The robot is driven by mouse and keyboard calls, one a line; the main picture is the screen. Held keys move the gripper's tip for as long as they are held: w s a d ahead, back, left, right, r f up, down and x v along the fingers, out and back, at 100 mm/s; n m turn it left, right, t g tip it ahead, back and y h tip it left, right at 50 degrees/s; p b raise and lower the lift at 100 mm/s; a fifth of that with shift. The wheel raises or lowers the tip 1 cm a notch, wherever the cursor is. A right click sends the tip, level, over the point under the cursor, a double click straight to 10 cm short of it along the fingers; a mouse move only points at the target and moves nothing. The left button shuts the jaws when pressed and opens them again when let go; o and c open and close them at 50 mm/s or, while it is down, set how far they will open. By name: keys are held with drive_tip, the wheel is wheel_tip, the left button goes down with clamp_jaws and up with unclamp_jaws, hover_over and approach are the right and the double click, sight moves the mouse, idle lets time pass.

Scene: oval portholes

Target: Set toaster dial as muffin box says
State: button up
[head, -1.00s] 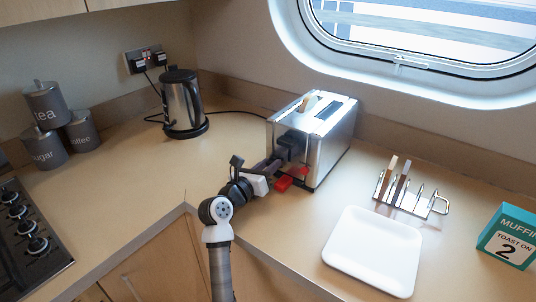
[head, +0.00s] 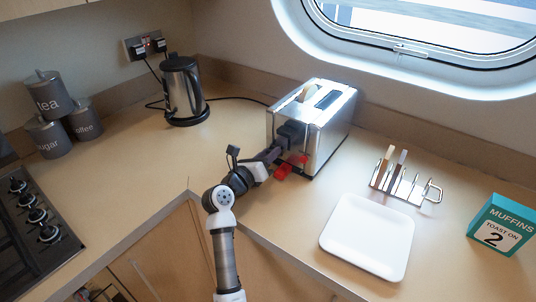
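A silver toaster (head: 328,135) stands on the counter below the porthole window. A muffin slice (head: 309,93) shows in its left slot; the right slot looks empty. My gripper (head: 285,150) is at the toaster's front face and covers the controls there, so the dial is hidden. I cannot tell whether the fingers are open or shut. A red part shows beside the gripper. The teal muffin box (head: 505,222) stands at the right and reads "MUFFINS TOAST ON 2".
A kettle (head: 183,90), grey canisters (head: 51,97) and a hob (head: 35,222) are on the left.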

drive_tip(key=o, duration=0.4)
drive_tip(key=shift+c, duration=0.2)
drive_tip(key=b+v, duration=0.4)
drive_tip(key=v, duration=1)
